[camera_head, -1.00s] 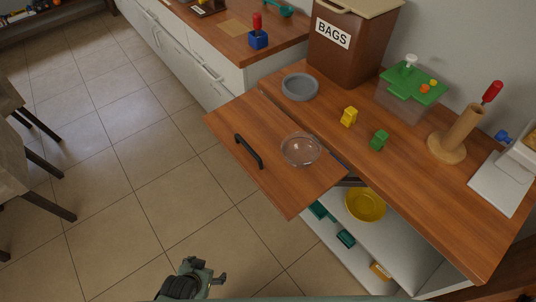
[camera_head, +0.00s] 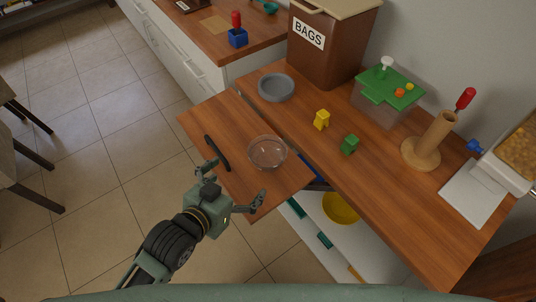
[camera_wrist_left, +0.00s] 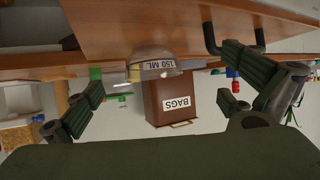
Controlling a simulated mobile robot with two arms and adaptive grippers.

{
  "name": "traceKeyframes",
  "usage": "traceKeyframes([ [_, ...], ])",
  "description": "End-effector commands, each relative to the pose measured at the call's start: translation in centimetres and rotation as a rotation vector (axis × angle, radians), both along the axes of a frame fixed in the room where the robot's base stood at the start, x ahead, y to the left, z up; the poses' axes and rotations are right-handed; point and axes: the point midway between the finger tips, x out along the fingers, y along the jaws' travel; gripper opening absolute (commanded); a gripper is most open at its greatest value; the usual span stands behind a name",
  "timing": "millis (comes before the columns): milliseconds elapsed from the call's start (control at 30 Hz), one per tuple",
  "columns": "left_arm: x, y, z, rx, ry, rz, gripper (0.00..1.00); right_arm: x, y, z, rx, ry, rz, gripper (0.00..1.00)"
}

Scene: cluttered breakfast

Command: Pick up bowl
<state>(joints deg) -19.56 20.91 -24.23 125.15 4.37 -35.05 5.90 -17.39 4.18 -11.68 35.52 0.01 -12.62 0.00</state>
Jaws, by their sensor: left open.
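A clear glass bowl (camera_head: 267,153) stands on the open wooden door panel with the black handle in the head view. It also shows in the left wrist view (camera_wrist_left: 152,68), between the fingers and beyond them. A grey bowl (camera_head: 276,87) stands on the counter behind it, and a yellow bowl (camera_head: 340,208) sits on the shelf below. My left gripper (camera_head: 234,186) is open and empty, just in front of the clear bowl and apart from it. Its two fingers are spread in the wrist view (camera_wrist_left: 176,88). My right gripper is not in view.
The wooden counter (camera_head: 390,213) holds a yellow block (camera_head: 321,120), a green block (camera_head: 350,145), a wooden stand (camera_head: 425,150) and a green-topped box (camera_head: 388,95). A brown BAGS bin (camera_head: 332,45) stands at the back. The black handle (camera_head: 217,153) rises left of the clear bowl.

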Motion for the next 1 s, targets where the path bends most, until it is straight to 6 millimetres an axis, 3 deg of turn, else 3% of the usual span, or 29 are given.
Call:
traceKeyframes([
  [233, 1.5, -2.3, 1.4, -0.060, -0.099, -0.058, 1.00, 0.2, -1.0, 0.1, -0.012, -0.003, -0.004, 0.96],
  [1000, 9.7, -7.4, -2.1, -0.060, -0.100, -0.058, 1.00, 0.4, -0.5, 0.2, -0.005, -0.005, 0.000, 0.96],
])
